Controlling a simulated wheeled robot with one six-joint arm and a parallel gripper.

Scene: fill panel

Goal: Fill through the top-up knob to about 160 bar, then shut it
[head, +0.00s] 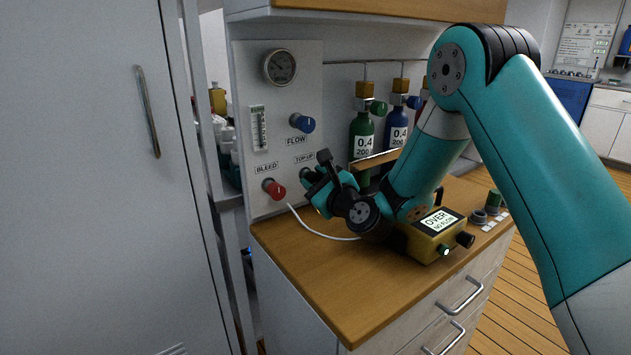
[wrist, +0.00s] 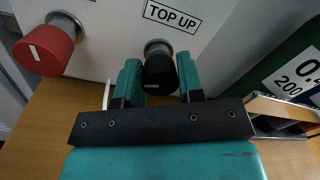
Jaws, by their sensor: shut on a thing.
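The black top-up knob (wrist: 160,74) sits on the white panel (head: 240,130), under the "TOP UP" label (wrist: 172,14). My gripper (wrist: 158,80) is shut on it, one teal finger on each side. A short pale mark on the knob lies about level in the wrist view. In the head view my gripper (head: 314,180) reaches the panel and hides most of the knob. The round pressure gauge (head: 280,67) is at the panel's top; its dial is too small to read.
A red bleed knob (head: 273,188) is left of my gripper, also in the wrist view (wrist: 46,48). A blue flow knob (head: 302,123) is above. Green (head: 361,135) and blue (head: 396,125) cylinders stand behind a rail. A yellow box (head: 436,236) reads "OVER, NO FLOW" on the wooden counter (head: 315,265).

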